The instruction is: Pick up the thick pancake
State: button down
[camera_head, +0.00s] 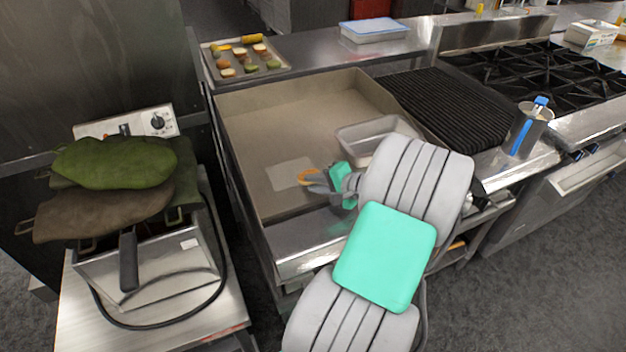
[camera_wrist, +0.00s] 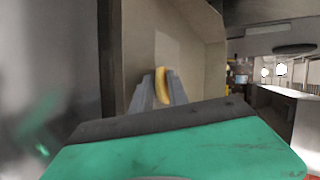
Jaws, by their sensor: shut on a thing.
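The thick pancake (camera_head: 307,175) is a small golden-orange piece at the tip of my gripper (camera_head: 318,187), over the flat griddle (camera_head: 250,120) in the head view. My gripper is shut on it. In the wrist view the pancake (camera_wrist: 162,84) shows as a yellow-brown curved edge, upright between the grey fingers of my gripper (camera_wrist: 158,90). Part of it is hidden by the fingers. I cannot tell how far it is above the griddle surface.
A grey metal pan (camera_head: 368,138) sits on the griddle at right. A ribbed grill (camera_head: 440,103) and a burner stove (camera_head: 540,80) lie beyond. A blue-marked steel container (camera_head: 528,130) stands near the front edge. A tray of vegetables (camera_head: 215,72) is behind. A fryer (camera_head: 150,265) with green cloths stands left.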

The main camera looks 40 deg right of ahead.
jog(key=shift+r, duration=0.1)
notch_tip(320, 180, up, 3)
jog(key=shift+f, duration=0.1)
jog(key=s+a+r, duration=0.2)
jog(key=s+r, duration=0.8)
jog(key=s, duration=0.4)
